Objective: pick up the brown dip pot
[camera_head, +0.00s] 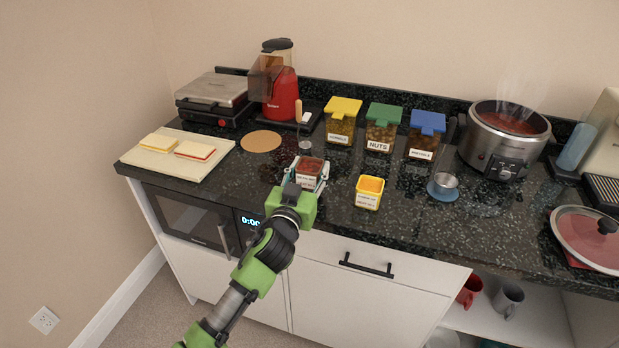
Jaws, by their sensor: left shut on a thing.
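The brown dip pot (309,167) is a small square pot with a white label on its front, near the front edge of the dark counter. My left gripper (307,176) is shut on it, with a finger on each side. The green wrist hides the lower part of the pot, so I cannot tell whether it touches the counter. A similar yellow pot (369,193) stands apart to its right. My right gripper does not show.
Lidded jars with yellow, green (382,127) and blue tops stand behind. A steaming pot (505,140) and a ladle cup (445,182) are on the right. A board with sandwiches (180,172), a grill (214,99) and a red machine (281,95) are on the left.

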